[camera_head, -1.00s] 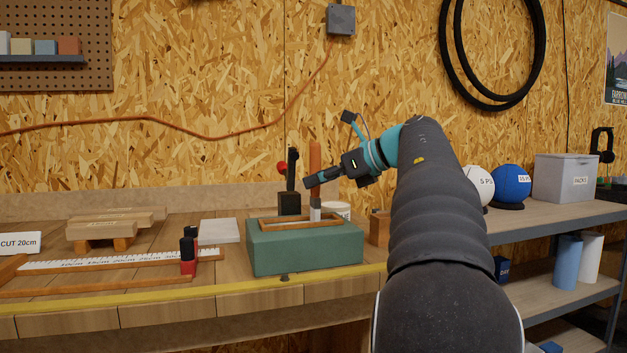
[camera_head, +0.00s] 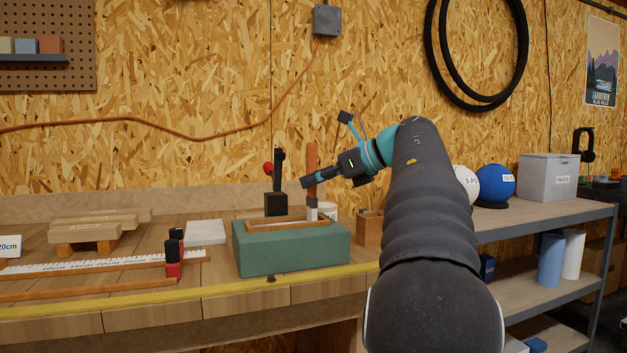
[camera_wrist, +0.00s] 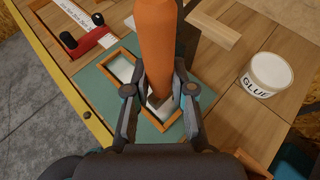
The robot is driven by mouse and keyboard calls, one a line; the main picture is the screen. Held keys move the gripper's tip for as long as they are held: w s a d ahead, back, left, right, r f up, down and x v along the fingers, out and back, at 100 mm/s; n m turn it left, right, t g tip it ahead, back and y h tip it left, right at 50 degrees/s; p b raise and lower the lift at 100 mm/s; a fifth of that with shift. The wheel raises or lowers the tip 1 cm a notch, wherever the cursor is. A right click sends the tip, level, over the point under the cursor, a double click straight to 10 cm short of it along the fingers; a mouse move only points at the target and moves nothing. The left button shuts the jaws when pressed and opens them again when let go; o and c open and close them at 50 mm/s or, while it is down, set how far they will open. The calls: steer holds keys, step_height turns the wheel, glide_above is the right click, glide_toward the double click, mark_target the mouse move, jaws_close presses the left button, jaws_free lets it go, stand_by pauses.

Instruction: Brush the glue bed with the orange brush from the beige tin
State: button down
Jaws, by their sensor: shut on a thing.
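My gripper (camera_head: 312,181) is shut on the orange brush (camera_head: 311,158), which stands upright with its pale bristles down. The brush also fills the middle of the wrist view (camera_wrist: 156,40). The glue bed is a shallow wooden frame (camera_head: 262,231) with a pale inside, on top of a green block (camera_head: 291,255). The bristles are at the right part of the bed; I cannot tell whether they touch the surface. In the wrist view the fingers hide part of the bed (camera_wrist: 122,68). I cannot make out a beige tin for certain; a tan open box (camera_head: 369,230) stands right of the block.
A white glue tub (camera_wrist: 270,74) stands close by the bed. A black stand with a red knob (camera_head: 275,203) is behind it. A ruler with a red and black stop (camera_head: 174,262) and a pale slab (camera_head: 206,232) lie to the left. Shelves (camera_head: 540,215) are at the right.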

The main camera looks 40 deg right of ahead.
steer(key=shift+r, duration=3.9)
